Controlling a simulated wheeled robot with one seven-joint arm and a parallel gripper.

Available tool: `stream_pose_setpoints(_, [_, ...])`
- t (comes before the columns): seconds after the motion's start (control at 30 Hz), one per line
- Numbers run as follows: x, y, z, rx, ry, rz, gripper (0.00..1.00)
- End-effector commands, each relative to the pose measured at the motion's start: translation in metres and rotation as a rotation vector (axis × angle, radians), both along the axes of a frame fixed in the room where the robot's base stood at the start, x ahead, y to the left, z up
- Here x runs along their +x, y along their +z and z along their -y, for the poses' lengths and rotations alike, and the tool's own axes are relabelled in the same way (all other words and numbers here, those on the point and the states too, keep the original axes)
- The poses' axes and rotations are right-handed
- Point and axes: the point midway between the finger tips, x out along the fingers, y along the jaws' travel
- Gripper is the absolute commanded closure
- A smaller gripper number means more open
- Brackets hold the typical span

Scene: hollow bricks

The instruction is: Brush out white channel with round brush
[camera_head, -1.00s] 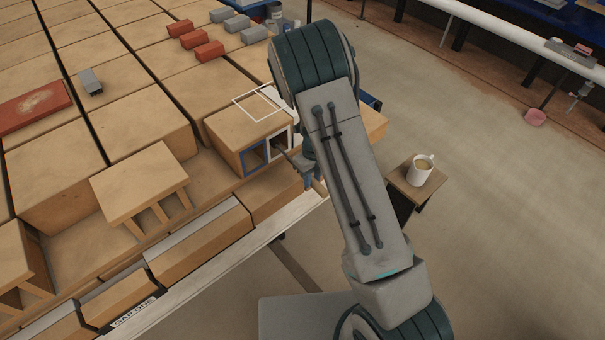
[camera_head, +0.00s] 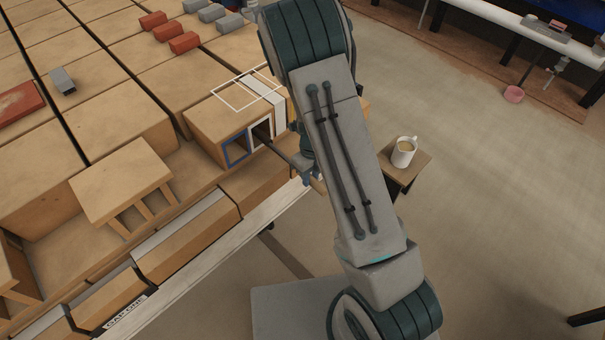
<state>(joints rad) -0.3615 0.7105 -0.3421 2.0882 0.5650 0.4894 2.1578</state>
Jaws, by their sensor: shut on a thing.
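A hollow tan brick (camera_head: 205,125) sits at the table's right edge, with two square openings in its near face. The left opening has a blue frame (camera_head: 236,151) and the right one, the white channel, has a white frame (camera_head: 261,133). My gripper (camera_head: 306,173) is in front of the white channel, mostly hidden behind my arm. It is shut on the dark shaft of the round brush (camera_head: 283,153), which points at the white channel. The shaft's far end reaches the dark opening; the bristles cannot be seen, so how deep it sits cannot be told.
A white outline and white strip (camera_head: 264,88) mark the brick's top. Tan blocks fill the table to the left, with a slotted block (camera_head: 122,180) nearby. A small stand (camera_head: 408,168) with a white mug (camera_head: 403,152) is right of my arm. Open floor lies beyond.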

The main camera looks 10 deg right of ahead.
Motion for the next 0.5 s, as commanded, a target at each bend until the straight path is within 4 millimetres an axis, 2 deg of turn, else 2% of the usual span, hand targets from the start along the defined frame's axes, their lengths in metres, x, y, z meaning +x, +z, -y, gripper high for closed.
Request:
stream_pose_setpoints(0.23, [0.002, 0.001, -0.001, 0.000, 0.000, 0.001, 0.94])
stream_pose_setpoints(0.5, [0.016, 0.001, -0.012, 0.000, 0.000, 0.000, 0.94])
